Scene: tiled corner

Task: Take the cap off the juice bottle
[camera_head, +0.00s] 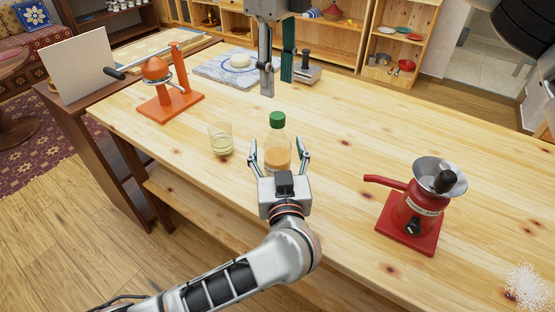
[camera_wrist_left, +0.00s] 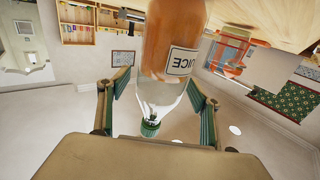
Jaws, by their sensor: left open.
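The juice bottle (camera_head: 278,150) stands upright on the wooden table, clear with orange juice and a green cap (camera_head: 277,119) on top. My left gripper (camera_head: 279,160) is open at the near side of the bottle, one finger on each side. In the left wrist view the bottle (camera_wrist_left: 170,45) appears upside down with its JUICE label, and its green cap (camera_wrist_left: 150,128) points down. Gaps show between the bottle and the left fingers (camera_wrist_left: 160,88). My right gripper (camera_head: 277,75) hangs from the top, its fingers apart with nothing between them, beyond the bottle.
A glass (camera_head: 221,139) of pale liquid stands close left of the bottle. A red grinder (camera_head: 411,214) stands at the right. An orange juicer (camera_head: 163,88) and a marble board (camera_head: 215,72) are farther back. The table (camera_head: 340,190) is clear between bottle and grinder.

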